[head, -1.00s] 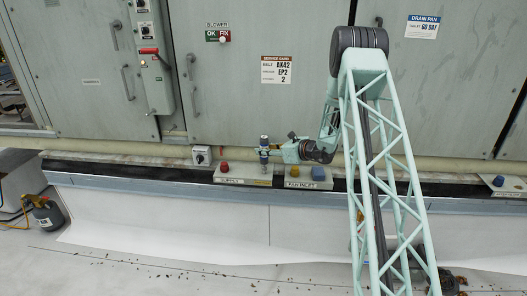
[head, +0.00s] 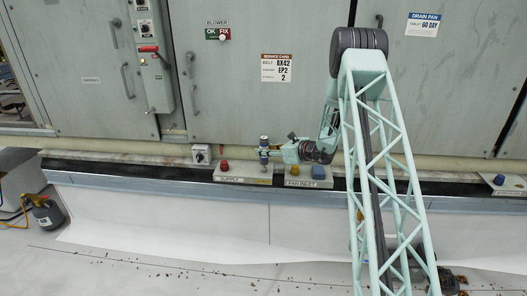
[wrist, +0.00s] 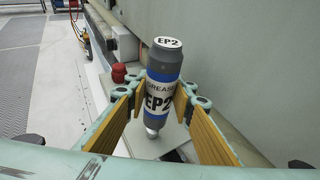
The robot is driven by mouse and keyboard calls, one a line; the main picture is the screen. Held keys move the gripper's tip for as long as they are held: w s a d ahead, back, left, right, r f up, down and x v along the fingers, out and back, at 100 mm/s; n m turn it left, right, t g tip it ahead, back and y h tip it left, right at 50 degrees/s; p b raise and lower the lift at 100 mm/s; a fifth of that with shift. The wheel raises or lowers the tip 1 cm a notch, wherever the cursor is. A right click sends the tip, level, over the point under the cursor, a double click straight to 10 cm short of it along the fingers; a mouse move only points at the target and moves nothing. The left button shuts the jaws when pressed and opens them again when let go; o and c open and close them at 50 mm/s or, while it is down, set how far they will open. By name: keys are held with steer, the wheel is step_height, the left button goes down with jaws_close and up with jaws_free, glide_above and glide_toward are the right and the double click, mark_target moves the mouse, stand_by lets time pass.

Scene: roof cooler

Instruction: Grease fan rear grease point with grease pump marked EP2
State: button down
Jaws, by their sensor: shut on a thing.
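The grease pump marked EP2 (wrist: 160,90) is a dark grey cylinder with a blue band and a white label. My gripper (wrist: 158,100) is shut on it, with a yellow-padded finger on each side. The pump stands close to upright, its narrow silver tip pointing down. In the head view the pump (head: 264,150) is over the right part of the plate labelled SUPPLY (head: 232,179). My gripper (head: 275,151) reaches it from the right. I cannot tell whether the tip touches the plate. No fan rear grease point can be made out.
A red knob (head: 224,166) is left of the pump. The plate labelled FAN INLET (head: 299,184) carries a yellow and a blue knob (head: 318,172). A service card (head: 276,69) reading AX42, EP2 and 2 is on the cabinet.

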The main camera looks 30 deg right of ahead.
mark_target(266, 138)
steer(key=shift+f+b, duration=0.45)
steer(key=shift+f, duration=0.5)
stand_by(0.3)
steer(key=shift+r, duration=0.75)
stand_by(2.4)
steer(key=shift+r+p, duration=1.3)
steer(key=shift+r, duration=2.15)
